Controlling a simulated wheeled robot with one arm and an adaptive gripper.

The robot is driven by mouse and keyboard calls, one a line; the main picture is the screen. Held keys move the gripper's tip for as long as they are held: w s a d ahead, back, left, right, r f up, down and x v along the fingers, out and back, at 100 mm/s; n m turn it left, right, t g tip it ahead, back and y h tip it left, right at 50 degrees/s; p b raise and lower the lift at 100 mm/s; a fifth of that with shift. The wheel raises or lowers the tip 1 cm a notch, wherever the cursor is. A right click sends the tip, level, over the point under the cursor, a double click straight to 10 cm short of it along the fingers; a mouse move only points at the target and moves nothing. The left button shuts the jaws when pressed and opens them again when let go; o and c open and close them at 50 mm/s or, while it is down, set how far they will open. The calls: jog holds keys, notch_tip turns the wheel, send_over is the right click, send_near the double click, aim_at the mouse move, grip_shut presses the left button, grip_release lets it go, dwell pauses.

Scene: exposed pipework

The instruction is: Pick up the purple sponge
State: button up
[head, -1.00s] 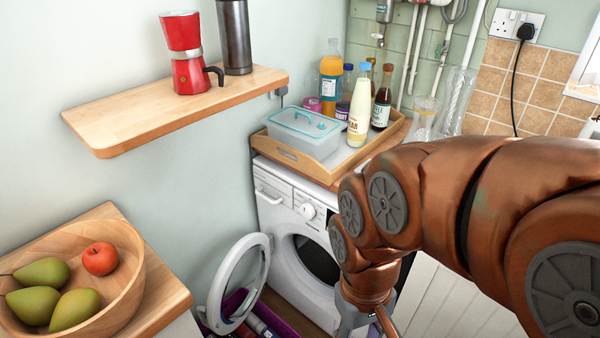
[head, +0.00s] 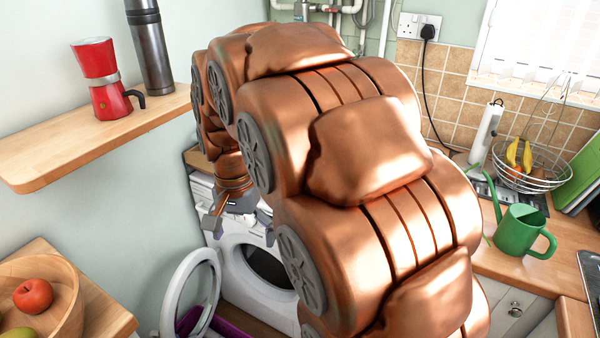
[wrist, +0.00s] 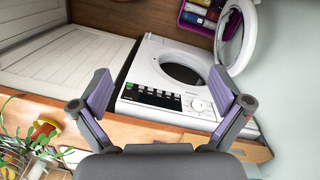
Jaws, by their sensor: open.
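I cannot make out a purple sponge in any current view. My gripper (wrist: 162,92) is open and empty in the wrist view, with its two fingers spread wide and grey-purple pads facing each other. Between and beyond the fingers is the white washing machine (wrist: 152,70) with its round door open. In the head view my gripper (head: 237,218) hangs in front of the top of the washing machine (head: 232,258). My copper arm hides most of the worktop behind it, including where the tray stood.
The open washer door (head: 190,290) swings left above a purple crate (wrist: 203,15) of bottles. A shelf (head: 100,140) holds a red moka pot (head: 103,80) and a flask (head: 150,45). A green watering can (head: 523,232) and wire fruit basket (head: 525,175) stand right.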

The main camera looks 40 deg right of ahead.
jog(key=w+d+r+m+p, duration=0.1)
jog(key=w+d+m, duration=0.5)
jog(key=w+d, duration=0.3)
jog(key=w+d+f+m+p, duration=0.1)
jog(key=w+d+m, duration=0.3)
jog(key=d, duration=0.5)
jog(key=w+d+f+m+t+p, duration=0.1)
jog(key=w+d+f+m, duration=0.1)
jog(key=d+m, duration=0.4)
jog(key=w+d+f+m+t+p, duration=0.1)
jog(key=w+d+m, duration=0.4)
jog(key=d, duration=0.7)
jog(key=shift+w+f+m, duration=0.3)
jog(key=shift+f+m, duration=0.2)
jog(key=shift+f, duration=0.3)
jog(key=shift+d+f+t+p, duration=0.2)
jog(key=shift+f+t+p, duration=0.1)
jog(key=shift+f, duration=0.15)
notch_tip(320, 180, down, 2)
jog(key=shift+a+p, duration=0.1)
jog(key=shift+p, duration=0.2)
notch_tip(320, 180, down, 4)
jog(key=p, duration=0.2)
jog(key=shift+f+p, duration=0.1)
jog(key=shift+p, duration=0.2)
jog(key=shift+w+a+f, duration=0.1)
jog(key=shift+f, duration=0.4)
